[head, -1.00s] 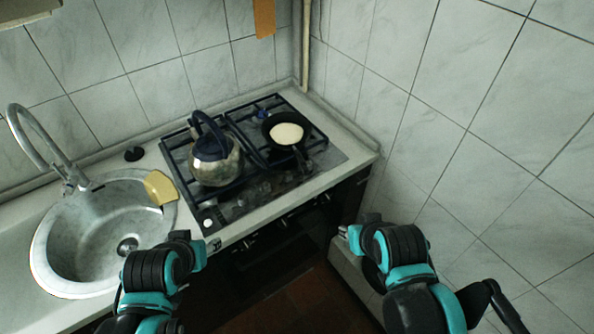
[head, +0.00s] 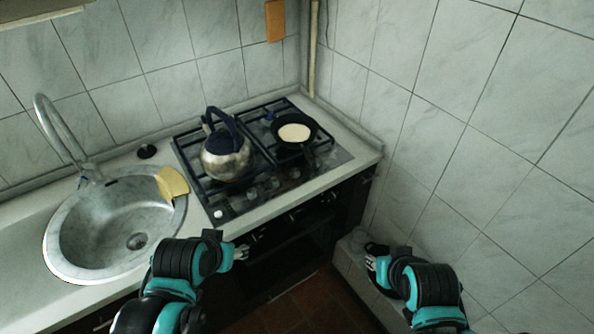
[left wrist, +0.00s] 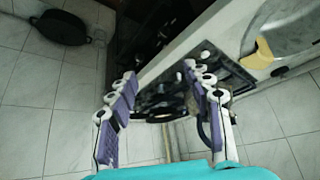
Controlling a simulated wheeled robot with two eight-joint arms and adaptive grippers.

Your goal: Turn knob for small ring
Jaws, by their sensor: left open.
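The gas stove (head: 239,198) has several dark knobs (head: 262,188) along its front panel, too small to read their settings. A white round piece (head: 222,214) sits at the panel's left front corner; it also shows in the left wrist view (left wrist: 205,54). Which knob serves the small ring cannot be told. My left gripper (head: 243,252) is in front of the counter edge, apart from the knobs; in the left wrist view (left wrist: 160,78) its fingers are spread with nothing between them. My right gripper (head: 371,264) is low by the right wall, its jaws too small to judge.
A kettle (head: 226,156) stands on the left of the stove. A dark pan (head: 309,134) with pale contents is at the right. A sink (head: 66,245) with a yellow cloth (head: 171,182) lies left.

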